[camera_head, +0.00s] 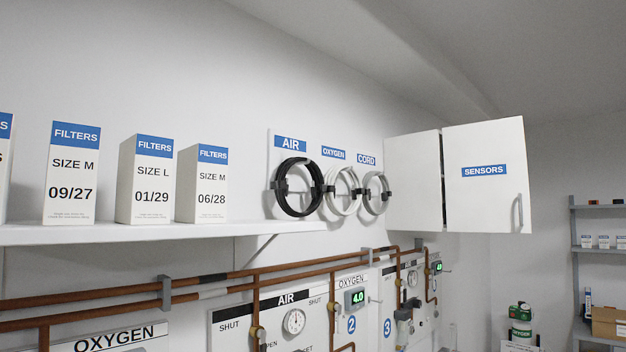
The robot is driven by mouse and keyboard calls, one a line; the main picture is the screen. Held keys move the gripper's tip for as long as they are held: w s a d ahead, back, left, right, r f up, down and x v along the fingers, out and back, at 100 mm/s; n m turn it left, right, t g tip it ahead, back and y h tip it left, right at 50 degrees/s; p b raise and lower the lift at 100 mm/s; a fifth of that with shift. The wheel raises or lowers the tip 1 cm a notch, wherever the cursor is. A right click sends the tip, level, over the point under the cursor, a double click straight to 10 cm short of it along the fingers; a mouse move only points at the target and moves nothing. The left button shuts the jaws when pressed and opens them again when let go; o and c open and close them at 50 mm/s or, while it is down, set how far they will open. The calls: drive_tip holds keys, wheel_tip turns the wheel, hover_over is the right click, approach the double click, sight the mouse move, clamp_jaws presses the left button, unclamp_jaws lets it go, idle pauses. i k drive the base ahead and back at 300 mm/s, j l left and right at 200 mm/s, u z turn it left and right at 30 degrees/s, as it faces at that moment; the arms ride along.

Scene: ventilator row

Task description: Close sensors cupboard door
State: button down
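The white sensors cupboard (412,185) hangs on the left wall at the right of the head view, beyond the hanging coils. Its door (485,205) carries a blue SENSORS label (484,171) and stands open, swung out from the wall. A dark gap runs between the door's hinge edge and the cupboard side. A grey vertical handle (518,213) sits near the door's free right edge, low down. The door's outer face is towards me, and the cupboard's inside is hidden. My gripper is not in view.
A white shelf (150,233) with filter boxes juts from the wall at left. Coils (298,188) hang beside the cupboard. Copper pipes (215,288) and gas panels run below. A grey rack (574,250) stands at far right. The space right of the door looks clear.

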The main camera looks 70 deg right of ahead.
sight(486, 178)
drive_tip(key=z, duration=3.45)
